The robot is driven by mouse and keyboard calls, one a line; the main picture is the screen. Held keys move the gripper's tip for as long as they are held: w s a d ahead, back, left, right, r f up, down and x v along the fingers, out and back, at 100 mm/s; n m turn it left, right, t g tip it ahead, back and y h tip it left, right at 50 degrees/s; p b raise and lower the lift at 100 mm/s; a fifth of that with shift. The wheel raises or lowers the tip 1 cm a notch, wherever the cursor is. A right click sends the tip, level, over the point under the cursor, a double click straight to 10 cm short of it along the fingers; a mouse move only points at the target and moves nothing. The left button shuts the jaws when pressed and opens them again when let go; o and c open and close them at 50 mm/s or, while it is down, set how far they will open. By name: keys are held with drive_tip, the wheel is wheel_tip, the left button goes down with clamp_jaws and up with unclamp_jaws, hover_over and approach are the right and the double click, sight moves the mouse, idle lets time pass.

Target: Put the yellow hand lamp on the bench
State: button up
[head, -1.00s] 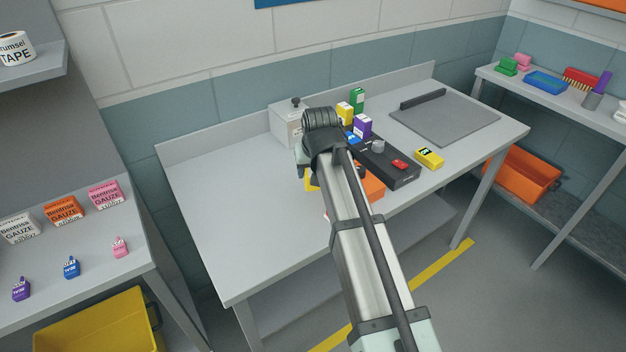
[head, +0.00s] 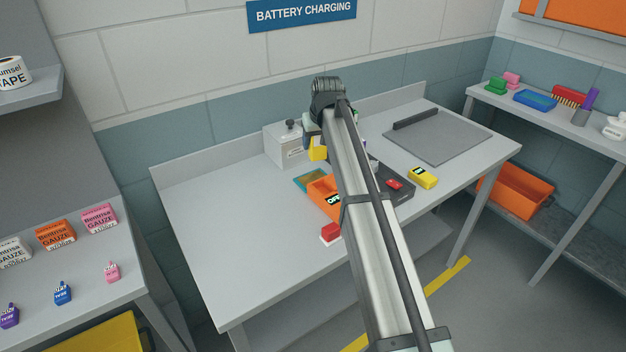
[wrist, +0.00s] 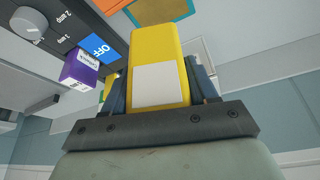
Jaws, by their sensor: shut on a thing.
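The yellow hand lamp (wrist: 155,50), a yellow block with a white panel, is between the fingers of my gripper (wrist: 158,88) in the wrist view. My gripper is shut on it. In the head view, part of the lamp (head: 318,152) shows below my gripper (head: 313,135), over the back middle of the grey bench (head: 220,215). My arm hides part of it. I cannot tell how high it is above the bench top.
An orange item (head: 322,190), a red-and-white block (head: 330,233), a black unit (head: 402,190) and a yellow-and-black item (head: 424,177) are on the bench. A grey box (head: 284,148) stands at the back. The bench's left part is clear. A grey mat (head: 440,140) lies right.

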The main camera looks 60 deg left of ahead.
drive_tip(key=a+n, duration=0.1)
drive_tip(key=a, duration=0.1)
drive_tip(key=n+g, duration=0.1)
drive_tip(key=n, duration=0.2)
hover_over(312, 178)
drive_tip(key=shift+a+f, duration=0.1)
drive_tip(key=shift+f, duration=4.6)
drive_tip(key=o, duration=1.2)
drive_tip(key=shift+f, duration=0.1)
drive_tip(key=v, duration=1.2)
drive_tip(key=shift+w, duration=0.25)
